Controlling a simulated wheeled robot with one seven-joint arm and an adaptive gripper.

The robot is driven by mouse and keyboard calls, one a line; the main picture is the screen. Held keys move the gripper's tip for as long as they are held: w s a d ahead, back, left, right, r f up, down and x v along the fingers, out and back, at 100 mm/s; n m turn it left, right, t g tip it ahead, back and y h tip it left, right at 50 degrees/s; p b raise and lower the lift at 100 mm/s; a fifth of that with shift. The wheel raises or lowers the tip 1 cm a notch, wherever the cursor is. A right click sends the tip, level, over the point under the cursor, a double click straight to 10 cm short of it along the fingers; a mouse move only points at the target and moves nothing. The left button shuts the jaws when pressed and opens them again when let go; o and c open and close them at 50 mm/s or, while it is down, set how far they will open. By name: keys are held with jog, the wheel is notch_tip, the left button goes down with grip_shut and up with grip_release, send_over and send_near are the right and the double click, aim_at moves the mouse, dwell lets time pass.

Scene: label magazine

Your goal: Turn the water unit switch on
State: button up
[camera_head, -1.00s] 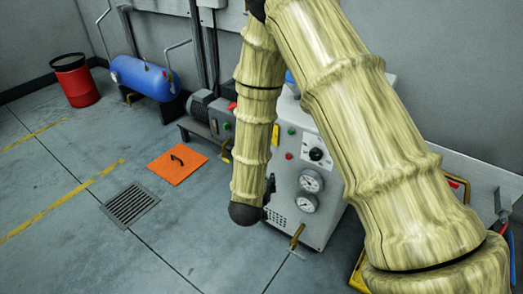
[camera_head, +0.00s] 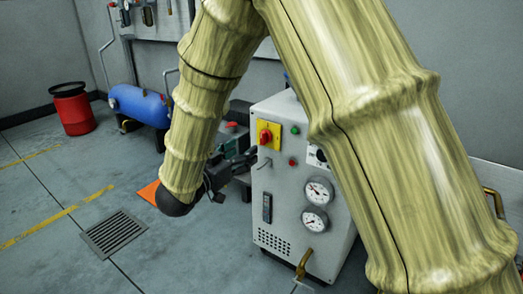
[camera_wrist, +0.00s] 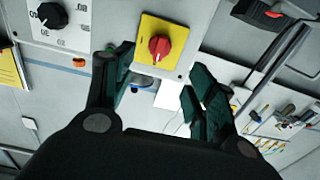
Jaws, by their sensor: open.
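The water unit (camera_head: 285,215) is a light grey cabinet with gauges on its front. Its switch (camera_head: 268,135) is a red rotary knob on a yellow square plate at the upper left of that front. In the wrist view the red knob (camera_wrist: 159,47) shows upright, unobstructed, between and beyond my fingers. My gripper (camera_head: 216,180) is left of the cabinet front in the head view, lower than the switch, its fingers toward the cabinet. In the wrist view my gripper (camera_wrist: 155,78) is open and empty, with no visible grip on the knob.
A black dial (camera_wrist: 48,14) sits beside the switch plate. Two gauges (camera_head: 316,205) and a brass tap (camera_head: 303,264) are lower on the cabinet. A blue tank (camera_head: 138,104), red drum (camera_head: 72,108) and floor grate (camera_head: 113,231) are to the left. My arm hides the cabinet's right side.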

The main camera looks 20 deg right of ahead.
aim_at(262, 138)
jog(key=b+x, duration=0.4)
jog(key=x, duration=0.5)
jog(key=shift+d+b, duration=0.25)
jog(key=shift+b, duration=0.1)
jog(key=shift+w+d+r, duration=0.1)
jog(key=shift+w+d, duration=0.25)
jog(key=shift+d, duration=0.1)
jog(key=c, duration=1)
